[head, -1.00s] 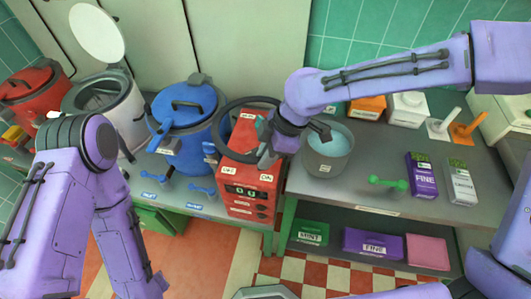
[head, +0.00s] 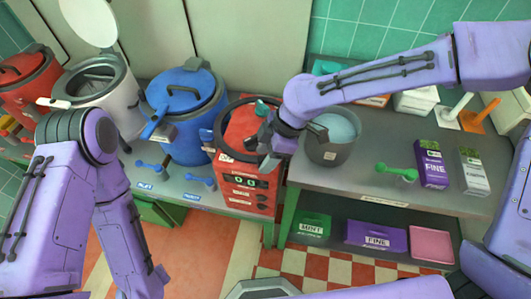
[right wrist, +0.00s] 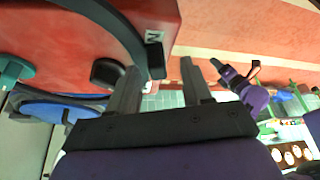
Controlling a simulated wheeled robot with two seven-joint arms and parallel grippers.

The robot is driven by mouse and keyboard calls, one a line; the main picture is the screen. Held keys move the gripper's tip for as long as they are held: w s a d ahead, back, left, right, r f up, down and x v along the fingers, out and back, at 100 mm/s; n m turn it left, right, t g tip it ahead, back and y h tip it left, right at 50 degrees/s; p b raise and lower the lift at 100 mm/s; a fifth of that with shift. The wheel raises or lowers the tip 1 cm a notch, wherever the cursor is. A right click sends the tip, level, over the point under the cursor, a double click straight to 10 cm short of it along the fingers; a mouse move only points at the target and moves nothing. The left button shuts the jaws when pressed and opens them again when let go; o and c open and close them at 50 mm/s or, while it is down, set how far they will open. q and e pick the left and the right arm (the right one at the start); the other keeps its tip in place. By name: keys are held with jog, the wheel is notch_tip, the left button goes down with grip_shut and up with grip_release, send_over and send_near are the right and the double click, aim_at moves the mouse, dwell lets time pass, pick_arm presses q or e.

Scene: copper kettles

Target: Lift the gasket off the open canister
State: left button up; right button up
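The gasket is a dark ring (head: 219,122) lying around the top of a red box with a display (head: 243,183). The open canister (head: 100,88) is pale grey with a dark inner rim, and its round white lid (head: 88,20) stands raised. My right gripper (head: 266,148) is at the gasket's right side. In the right wrist view its fingers (right wrist: 160,85) are apart, and the gasket's curved band (right wrist: 128,32) passes close by the left finger. A purple and black part (right wrist: 240,85), perhaps my left gripper, shows small there; the head view does not show that gripper.
A blue canister (head: 186,120) stands between the open canister and the red box. A red canister (head: 28,85) is at far left. A grey pot (head: 332,150) stands right of my right gripper. Blue and green dumbbell-shaped things (head: 397,174) and packets lie on the counters.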

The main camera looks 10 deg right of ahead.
jog(key=shift+w, duration=0.1)
jog(key=v, duration=1)
jog(key=shift+r, duration=0.25)
jog(key=shift+d, duration=0.1)
